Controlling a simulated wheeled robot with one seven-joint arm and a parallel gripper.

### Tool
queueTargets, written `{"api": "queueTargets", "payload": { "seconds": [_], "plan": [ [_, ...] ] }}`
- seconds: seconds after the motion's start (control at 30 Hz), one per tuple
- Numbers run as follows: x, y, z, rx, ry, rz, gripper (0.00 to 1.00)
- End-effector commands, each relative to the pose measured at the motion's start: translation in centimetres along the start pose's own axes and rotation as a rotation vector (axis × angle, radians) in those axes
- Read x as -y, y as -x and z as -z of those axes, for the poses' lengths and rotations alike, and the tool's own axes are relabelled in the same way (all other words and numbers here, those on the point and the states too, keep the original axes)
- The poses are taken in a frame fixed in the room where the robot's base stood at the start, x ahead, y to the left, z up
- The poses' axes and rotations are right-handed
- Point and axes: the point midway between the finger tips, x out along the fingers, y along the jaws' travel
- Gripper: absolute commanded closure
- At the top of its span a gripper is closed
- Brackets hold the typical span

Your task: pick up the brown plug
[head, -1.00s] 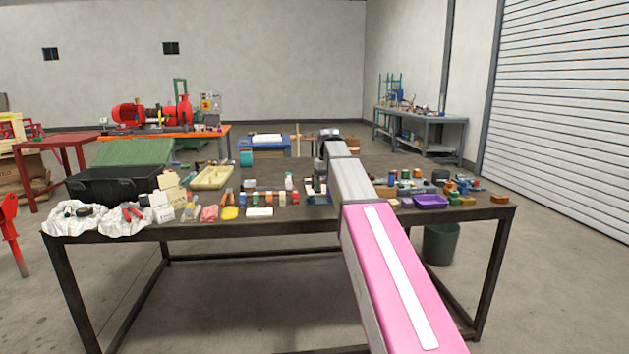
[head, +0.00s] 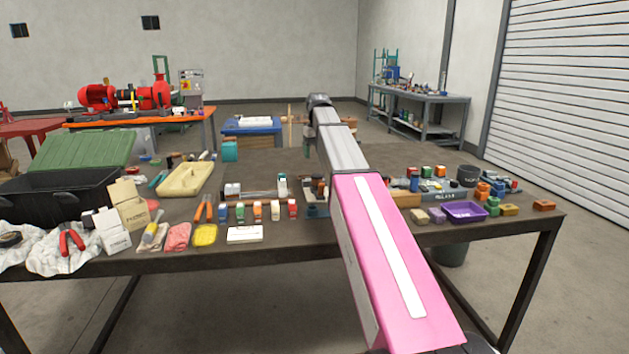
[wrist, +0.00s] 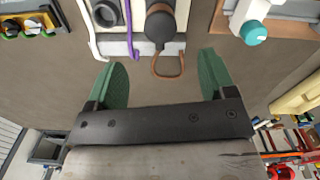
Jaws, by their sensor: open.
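The brown plug (wrist: 160,27) shows at the top of the wrist view, a dark rounded body with a thin brown loop hanging from it. It is at a pale strip (wrist: 140,48) on the bench. My gripper (wrist: 162,66) has two green fingers, wide apart with nothing between them except the end of the brown loop as seen in the picture. The plug's body lies beyond the fingertips, roughly in line with the gap. In the head view my arm hides the gripper, and I cannot pick out the plug surely.
A dark ring-shaped part (wrist: 104,13) and a purple cord (wrist: 131,32) are close left of the plug. A white part with a teal knob (wrist: 254,32) is to the right. The table (head: 290,243) is crowded; a purple tray (head: 464,211) and a black case (head: 50,196) stand on it.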

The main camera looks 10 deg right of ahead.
Motion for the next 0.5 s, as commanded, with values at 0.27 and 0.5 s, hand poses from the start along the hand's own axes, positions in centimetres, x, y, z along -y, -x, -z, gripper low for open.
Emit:
{"api": "queueTargets", "payload": {
  "seconds": [0.27, 0.5],
  "plan": [
    [0.0, -2.3, -0.1, 0.002, 0.0, 0.0, 0.23],
    [0.0, -5.4, -0.1, 0.001, 0.0, 0.0, 0.23]
  ]
}}
